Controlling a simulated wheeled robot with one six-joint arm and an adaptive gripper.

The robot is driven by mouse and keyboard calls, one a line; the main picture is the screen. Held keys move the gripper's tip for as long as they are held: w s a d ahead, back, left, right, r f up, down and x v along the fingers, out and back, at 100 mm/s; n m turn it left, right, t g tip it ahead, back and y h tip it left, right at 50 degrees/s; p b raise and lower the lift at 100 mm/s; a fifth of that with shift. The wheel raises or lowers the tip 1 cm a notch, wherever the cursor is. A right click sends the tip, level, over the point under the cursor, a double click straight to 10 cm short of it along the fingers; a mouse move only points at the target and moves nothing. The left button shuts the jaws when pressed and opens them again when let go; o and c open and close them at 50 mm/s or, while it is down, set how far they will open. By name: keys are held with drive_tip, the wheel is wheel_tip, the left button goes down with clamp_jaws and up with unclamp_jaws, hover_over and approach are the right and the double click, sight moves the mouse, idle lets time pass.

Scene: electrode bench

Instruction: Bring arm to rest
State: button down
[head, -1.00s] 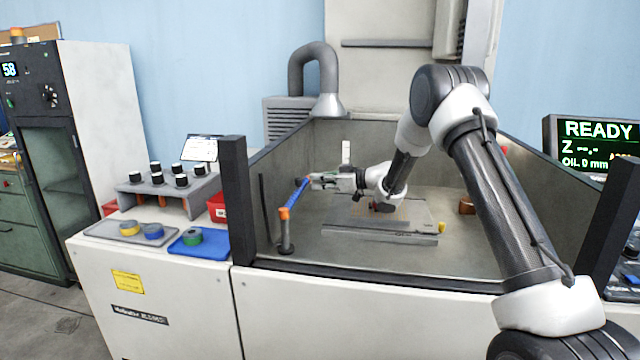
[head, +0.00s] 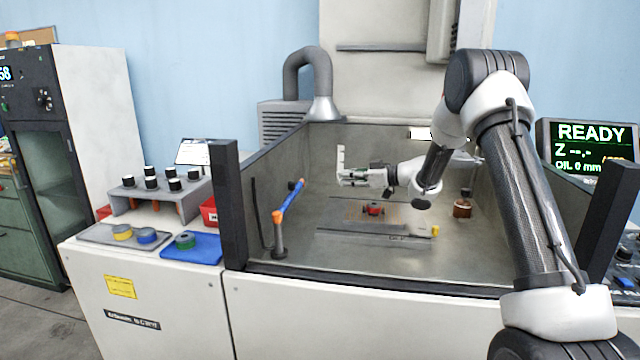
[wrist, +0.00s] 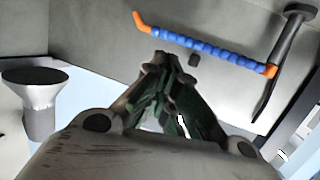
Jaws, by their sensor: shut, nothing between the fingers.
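My gripper (head: 342,178) is in the head view, raised above the metal tank (head: 335,272) and pointing left. It also shows in the wrist view (wrist: 172,60), where its fingers come together with nothing between them. My arm reaches in from the right and bends down to the wrist over the tank. The gripper is apart from the blue hose with orange ends (head: 290,202), which stands to its left.
A flat plate (head: 350,240) with a small red and dark part (head: 374,208) lies below the gripper. A copper-coloured piece (head: 462,208) stands at the right. A dark post (head: 229,205) rises at the tank's left corner. A blue tray (head: 205,250) sits outside.

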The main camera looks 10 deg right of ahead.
drive_tip(key=s+d+r+m+t+h, duration=0.1)
drive_tip(key=d+r+m+t+h, duration=0.25)
drive_tip(key=d+r+h, duration=0.55)
drive_tip(key=s+d+r+m+h, duration=0.4)
drive_tip(key=s+d+r, duration=0.45)
drive_tip(key=s, duration=0.35)
drive_tip(key=s+d+f+m+g+h, duration=0.2)
drive_tip(key=s+m+g, duration=0.15)
drive_tip(key=s, duration=1.65)
drive_tip(key=s+a+f+g+y, duration=0.1)
drive_tip(key=s+a+f+g, duration=0.1)
drive_tip(key=s, duration=0.7)
drive_tip(key=s+a+f+g+y, duration=0.1)
drive_tip(key=s+f, duration=0.3)
drive_tip(key=s, duration=0.6)
drive_tip(key=shift+a+f+m+g, duration=0.35)
drive_tip(key=shift+a+g, duration=0.15)
drive_tip(key=shift+g, duration=0.1)
